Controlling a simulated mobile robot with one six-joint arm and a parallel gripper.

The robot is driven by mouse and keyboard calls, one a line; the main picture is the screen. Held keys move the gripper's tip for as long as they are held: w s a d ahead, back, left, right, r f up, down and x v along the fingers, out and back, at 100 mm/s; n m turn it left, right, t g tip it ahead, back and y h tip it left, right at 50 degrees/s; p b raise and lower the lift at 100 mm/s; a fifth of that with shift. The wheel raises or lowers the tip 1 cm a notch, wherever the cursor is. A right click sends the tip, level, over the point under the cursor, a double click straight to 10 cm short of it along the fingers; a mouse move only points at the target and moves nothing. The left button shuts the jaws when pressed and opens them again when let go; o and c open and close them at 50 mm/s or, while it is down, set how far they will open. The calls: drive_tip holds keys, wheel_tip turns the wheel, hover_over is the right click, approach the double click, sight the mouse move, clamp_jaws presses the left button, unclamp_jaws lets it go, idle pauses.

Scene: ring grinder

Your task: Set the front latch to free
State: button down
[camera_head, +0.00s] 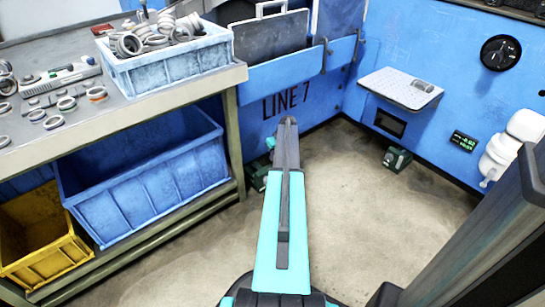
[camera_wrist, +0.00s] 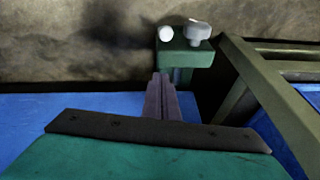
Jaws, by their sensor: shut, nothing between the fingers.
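A green block (camera_wrist: 187,54) with a pale round knob (camera_wrist: 166,34) and a grey knob (camera_wrist: 197,30) on it stands just past my fingers in the wrist view. I cannot tell for certain that it is the front latch, or its setting. My gripper (camera_wrist: 161,77) is shut and empty, its tips in front of the block's left lower part. Whether they touch it is unclear. In the head view, a green fitting (camera_head: 257,174) near the bench leg is partly hidden by my arm. Another green fitting (camera_head: 397,158) sits on the floor by the blue wall.
A workbench (camera_head: 236,75) with a blue bin of rings (camera_head: 165,68) is on the left. A large blue bin (camera_head: 145,185) and yellow bin (camera_head: 40,240) sit below. A shelf (camera_head: 400,88) juts from the wall. The floor (camera_head: 370,235) right of my arm is clear.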

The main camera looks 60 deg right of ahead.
drive_tip(key=shift+w+f, duration=0.2)
drive_tip(key=shift+f, duration=0.4)
drive_tip(key=shift+f+b, duration=0.3)
drive_tip(key=shift+b, duration=0.05)
drive_tip(key=shift+s+a+f+b, duration=0.4)
drive_tip(key=shift+s+f+b, duration=0.05)
drive_tip(key=shift+s, duration=0.25)
drive_tip(key=shift+s+a+f+b, duration=0.4)
drive_tip(key=shift+s, duration=0.3)
